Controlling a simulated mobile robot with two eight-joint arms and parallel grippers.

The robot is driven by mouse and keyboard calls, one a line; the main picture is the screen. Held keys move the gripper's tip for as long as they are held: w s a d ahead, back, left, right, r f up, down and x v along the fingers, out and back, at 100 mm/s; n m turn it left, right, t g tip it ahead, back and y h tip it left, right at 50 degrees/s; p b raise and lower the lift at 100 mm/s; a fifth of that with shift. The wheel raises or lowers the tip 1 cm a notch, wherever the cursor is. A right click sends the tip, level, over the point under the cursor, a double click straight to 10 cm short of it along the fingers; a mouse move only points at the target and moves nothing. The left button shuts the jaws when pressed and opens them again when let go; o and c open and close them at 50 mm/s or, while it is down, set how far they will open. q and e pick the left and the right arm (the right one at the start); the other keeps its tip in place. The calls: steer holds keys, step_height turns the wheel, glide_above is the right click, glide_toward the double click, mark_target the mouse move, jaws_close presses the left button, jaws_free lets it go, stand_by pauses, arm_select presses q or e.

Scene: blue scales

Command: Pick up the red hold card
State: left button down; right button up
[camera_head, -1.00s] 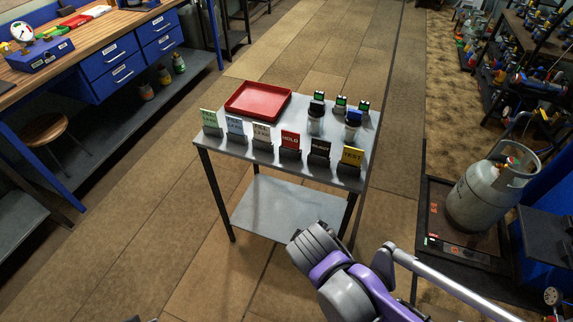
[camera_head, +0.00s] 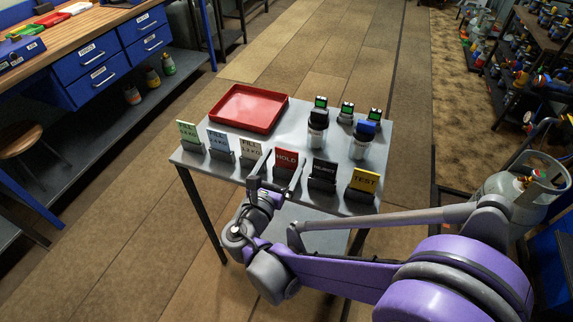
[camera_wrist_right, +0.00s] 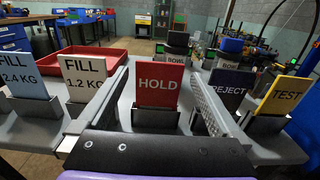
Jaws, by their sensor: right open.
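The red HOLD card (camera_head: 286,159) stands upright in a dark holder in the row along the table's near edge. It also shows in the middle of the right wrist view (camera_wrist_right: 159,84), its holder (camera_wrist_right: 155,119) below it. My right gripper (camera_head: 281,170) is open at the near edge of the table, in front of the card. In the wrist view its two fingers show left and right of the card, with nothing gripped between them. Whether the fingertips reach past the card is hard to tell. My left gripper is not in view.
FILL cards (camera_head: 250,149) stand left of the red card; the black REJECT card (camera_head: 324,170) and yellow TEST card (camera_head: 364,181) stand right. Behind are a red tray (camera_head: 248,108) and two jars (camera_head: 317,138) with small green-screened devices (camera_head: 347,111). The grey table (camera_head: 190,160) has bare surface between.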

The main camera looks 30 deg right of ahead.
steer(key=x, duration=0.6)
steer(key=shift+r, duration=0.1)
steer(key=c, duration=1.2)
steer(key=shift+r, duration=0.1)
steer(key=shift+c, duration=0.2)
